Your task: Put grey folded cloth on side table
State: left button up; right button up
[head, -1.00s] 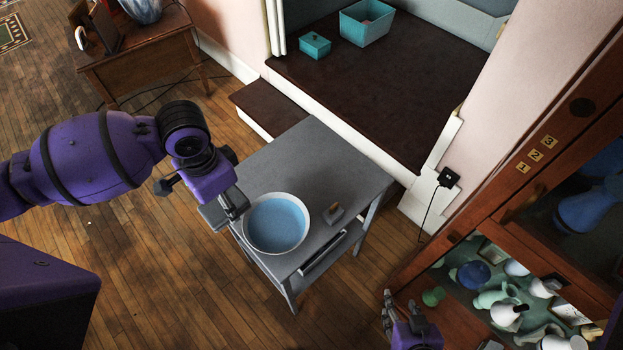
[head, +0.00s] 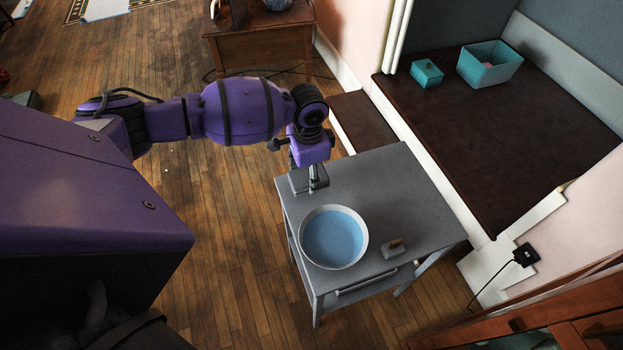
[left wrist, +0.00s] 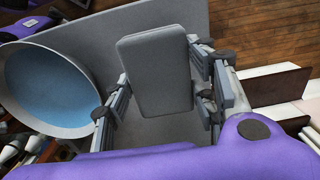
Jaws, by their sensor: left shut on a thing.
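The grey folded cloth (left wrist: 157,72) is a flat, rounded grey block between the fingers of my left gripper (left wrist: 160,100) in the left wrist view. In the head view the cloth (head: 303,182) shows at the left edge of the side table, partly hidden by my left gripper (head: 317,184), which is shut on it. The side table (head: 400,185) is grey with a lower shelf. The cloth overlaps its top in both views; I cannot tell whether it touches the surface. My right gripper is not in view.
A white bowl with a blue inside (head: 333,238) stands on the table's near left part, close to the cloth. A small grey block with a brown top (head: 394,248) lies to its right. The table's middle and far right are clear. A dark platform (head: 480,130) lies behind.

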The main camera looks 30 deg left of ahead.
pick_arm(q)
jog(key=shift+w+f, duration=0.45)
notch_tip(320, 180, down, 3)
jog(key=shift+w+a+f, duration=0.1)
jog(key=shift+f, duration=0.1)
jog(key=o, duration=1.5)
jog(key=shift+o, duration=0.2)
jog(key=shift+r, duration=0.1)
notch_tip(320, 180, up, 12)
jog(key=shift+f+p, duration=0.1)
jog(key=shift+p, duration=0.25)
